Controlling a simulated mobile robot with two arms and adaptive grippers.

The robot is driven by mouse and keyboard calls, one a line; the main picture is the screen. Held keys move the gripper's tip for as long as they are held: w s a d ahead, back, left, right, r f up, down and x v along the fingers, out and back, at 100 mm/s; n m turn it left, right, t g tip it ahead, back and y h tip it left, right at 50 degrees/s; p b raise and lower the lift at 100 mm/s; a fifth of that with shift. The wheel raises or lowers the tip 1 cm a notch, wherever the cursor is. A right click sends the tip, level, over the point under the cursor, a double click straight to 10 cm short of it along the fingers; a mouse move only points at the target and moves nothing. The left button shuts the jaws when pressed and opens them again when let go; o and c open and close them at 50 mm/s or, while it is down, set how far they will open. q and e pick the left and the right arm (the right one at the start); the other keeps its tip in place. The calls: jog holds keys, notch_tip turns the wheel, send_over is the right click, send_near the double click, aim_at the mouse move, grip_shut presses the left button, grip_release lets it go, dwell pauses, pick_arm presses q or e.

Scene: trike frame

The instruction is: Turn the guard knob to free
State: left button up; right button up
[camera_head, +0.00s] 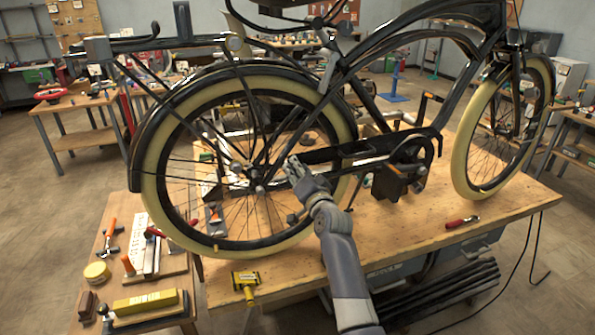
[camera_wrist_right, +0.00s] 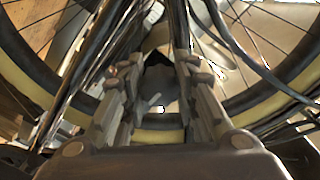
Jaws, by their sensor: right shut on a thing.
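The black trike frame (camera_head: 352,85) with cream-tyred wheels stands on a wooden bench. My right gripper (camera_head: 292,168) reaches up from below to the rear end of the black chain guard (camera_head: 345,152), beside the rear wheel hub. It is shut on a small part there, which I take to be the guard knob; the fingers hide it in the head view. In the right wrist view the two fingers (camera_wrist_right: 155,100) stand on either side of a small grey piece (camera_wrist_right: 152,106). How the knob is turned cannot be made out. My left gripper is not in view.
The rear wheel (camera_head: 150,165) and its spokes surround the gripper closely. The bench top (camera_head: 400,235) holds a red-handled tool (camera_head: 462,222) at the right. A yellow-and-black item (camera_head: 245,280) sits at the front edge. A side table (camera_head: 165,322) at lower left holds tools.

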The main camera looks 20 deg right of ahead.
jog(key=o, duration=1.1)
jog(key=s, duration=1.2)
jog(key=shift+d, duration=0.2)
jog(key=shift+f, duration=0.15)
